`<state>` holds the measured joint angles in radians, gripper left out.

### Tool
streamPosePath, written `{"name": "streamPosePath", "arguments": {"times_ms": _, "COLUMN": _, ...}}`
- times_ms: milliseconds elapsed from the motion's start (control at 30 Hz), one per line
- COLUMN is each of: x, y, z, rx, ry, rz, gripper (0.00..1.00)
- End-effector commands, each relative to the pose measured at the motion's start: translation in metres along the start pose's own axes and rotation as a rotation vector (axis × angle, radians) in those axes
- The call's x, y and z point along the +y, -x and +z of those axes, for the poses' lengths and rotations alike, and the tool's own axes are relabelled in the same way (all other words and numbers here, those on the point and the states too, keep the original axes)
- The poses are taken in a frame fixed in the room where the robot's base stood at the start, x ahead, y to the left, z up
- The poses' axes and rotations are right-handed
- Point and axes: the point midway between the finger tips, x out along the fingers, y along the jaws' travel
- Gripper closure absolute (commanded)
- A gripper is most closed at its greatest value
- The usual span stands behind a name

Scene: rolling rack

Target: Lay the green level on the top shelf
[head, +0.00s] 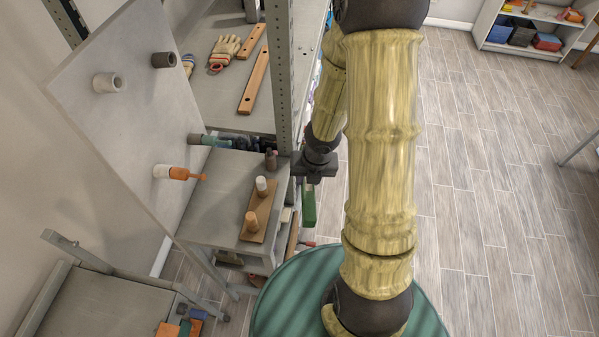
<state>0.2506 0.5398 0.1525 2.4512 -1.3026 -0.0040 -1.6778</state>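A green bar-like thing (308,203), which may be the green level, shows beside the right edge of a small grey rack. It is partly hidden, and I cannot tell what it rests on. My gripper (314,172) is a dark shape just above it in the picture, at the rack's right side. Its fingers are too small and dark to read, and I cannot tell whether it touches the green thing. The grey top shelf (221,189) of the small rack holds a wooden strip (262,207) with two pegs and a small dark object (271,159).
A pale pegboard (120,120) with several pegs leans at the left. A metal post (279,75) stands behind the small rack, by a shelf with gloves (223,52) and wooden bars (254,82). A grey cart (90,310) stands front left. Floor is open at right.

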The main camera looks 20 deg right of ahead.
Motion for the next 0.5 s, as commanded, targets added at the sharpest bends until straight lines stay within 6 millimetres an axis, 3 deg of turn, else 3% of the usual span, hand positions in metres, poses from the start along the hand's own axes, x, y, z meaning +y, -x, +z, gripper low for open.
{"name": "streamPosePath", "arguments": {"times_ms": 200, "x": -0.013, "y": 0.007, "z": 0.003, "rx": 0.019, "ry": -0.002, "rz": -0.098, "gripper": 0.99}}
{"name": "streamPosePath", "arguments": {"times_ms": 500, "x": -0.014, "y": 0.005, "z": 0.003, "rx": 0.020, "ry": -0.001, "rz": -0.108, "gripper": 0.99}}
